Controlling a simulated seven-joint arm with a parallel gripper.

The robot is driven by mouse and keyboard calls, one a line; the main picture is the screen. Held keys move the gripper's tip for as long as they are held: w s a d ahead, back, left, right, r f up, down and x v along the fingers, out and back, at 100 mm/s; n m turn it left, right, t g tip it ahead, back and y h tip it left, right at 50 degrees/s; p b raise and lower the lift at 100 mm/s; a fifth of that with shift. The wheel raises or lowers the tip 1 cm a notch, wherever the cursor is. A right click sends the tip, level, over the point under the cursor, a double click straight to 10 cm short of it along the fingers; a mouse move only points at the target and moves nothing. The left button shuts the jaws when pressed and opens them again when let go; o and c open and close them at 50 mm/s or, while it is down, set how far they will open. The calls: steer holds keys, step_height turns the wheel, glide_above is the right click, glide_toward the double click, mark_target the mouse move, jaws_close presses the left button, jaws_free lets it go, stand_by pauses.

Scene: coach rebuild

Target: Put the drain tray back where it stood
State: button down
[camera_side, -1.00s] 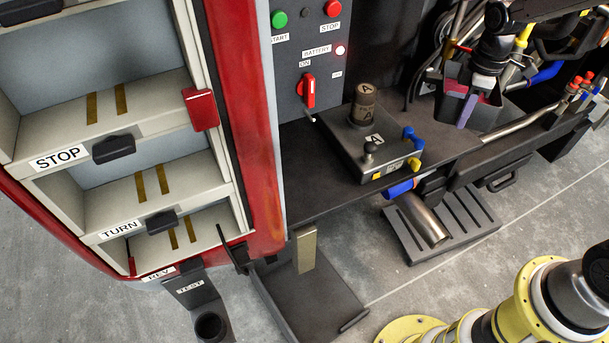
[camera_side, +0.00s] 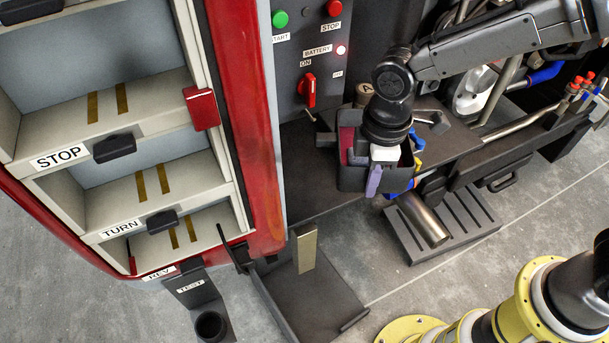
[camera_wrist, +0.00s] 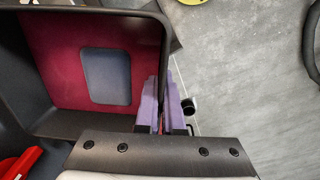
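The drain tray seems to be the black open box with a red inside (camera_side: 352,180); in the wrist view it fills the left side (camera_wrist: 90,121), with a grey-blue rectangle on its red floor. My gripper (camera_side: 375,178) is shut on its side wall. The purple fingers (camera_wrist: 164,112) lie on either side of that wall. The tray hangs over the dark bench shelf (camera_side: 310,195), in front of the block with blue and yellow fittings, and hides most of it. I cannot tell whether the tray touches anything beneath.
A red-framed cabinet (camera_side: 245,130) with open shelves stands to the left, beside a switch panel (camera_side: 312,55). A slotted dark plate (camera_side: 465,225) with a metal cylinder (camera_side: 422,220) lies on the floor. Pipes and red-topped fittings (camera_side: 575,88) are at the right.

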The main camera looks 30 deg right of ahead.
steer(key=s+a+n, duration=0.1)
steer(key=s+a, duration=0.4)
steer(key=a, duration=0.1)
glide_above(303, 199)
step_height(303, 199, down, 10)
steer(key=shift+s+f, duration=0.15)
steer(key=shift+f, duration=0.8)
steer(key=shift+s+f, duration=0.1)
steer(key=shift+f, duration=0.8)
step_height(303, 199, down, 4)
steer(key=shift+w+r, duration=0.1)
steer(key=shift+r, duration=0.15)
steer(key=shift+w+a+f, duration=0.1)
steer(key=shift+w, duration=0.05)
steer(key=shift+f, duration=0.15)
